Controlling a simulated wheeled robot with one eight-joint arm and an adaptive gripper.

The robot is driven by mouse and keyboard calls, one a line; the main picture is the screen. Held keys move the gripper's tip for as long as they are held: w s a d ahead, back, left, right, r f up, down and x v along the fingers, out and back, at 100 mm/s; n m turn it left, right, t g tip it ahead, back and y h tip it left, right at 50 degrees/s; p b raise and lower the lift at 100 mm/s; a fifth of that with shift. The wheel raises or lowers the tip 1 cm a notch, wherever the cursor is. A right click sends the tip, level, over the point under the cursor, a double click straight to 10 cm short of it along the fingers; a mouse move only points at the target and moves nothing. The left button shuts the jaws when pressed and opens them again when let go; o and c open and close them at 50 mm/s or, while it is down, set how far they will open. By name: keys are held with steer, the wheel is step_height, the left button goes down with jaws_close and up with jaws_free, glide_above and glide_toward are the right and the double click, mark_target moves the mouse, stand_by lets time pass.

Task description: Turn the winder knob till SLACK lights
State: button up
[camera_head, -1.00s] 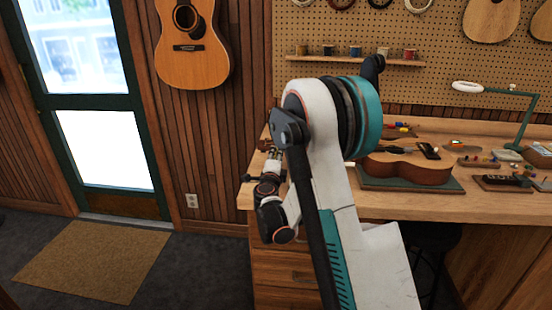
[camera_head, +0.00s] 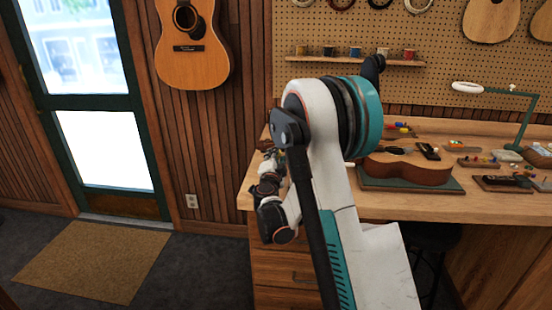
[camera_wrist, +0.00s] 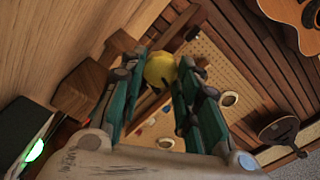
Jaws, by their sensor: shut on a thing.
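A yellow knob (camera_wrist: 160,68) sits between the teal fingers of my gripper (camera_wrist: 161,82) in the wrist view. The fingers are shut on it from both sides. A dark box (camera_wrist: 24,125) with a glowing green light (camera_wrist: 36,150) shows at the lower left of the wrist view; no label on it can be read. In the head view my gripper (camera_head: 272,158) is at the left end of the workbench, and my own arm hides much of that area. The knob cannot be made out there.
Brown wooden blocks (camera_wrist: 80,90) stand beside my fingers in the wrist view. In the head view a guitar body (camera_head: 408,168) lies on a green mat on the workbench (camera_head: 480,207). A green lamp (camera_head: 525,120) stands at right. Open floor lies left of the bench.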

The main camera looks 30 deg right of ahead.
stand_by(0.3)
steer(key=o, duration=1.1)
steer(key=v, duration=1.2)
steer(key=shift+a, duration=0.1)
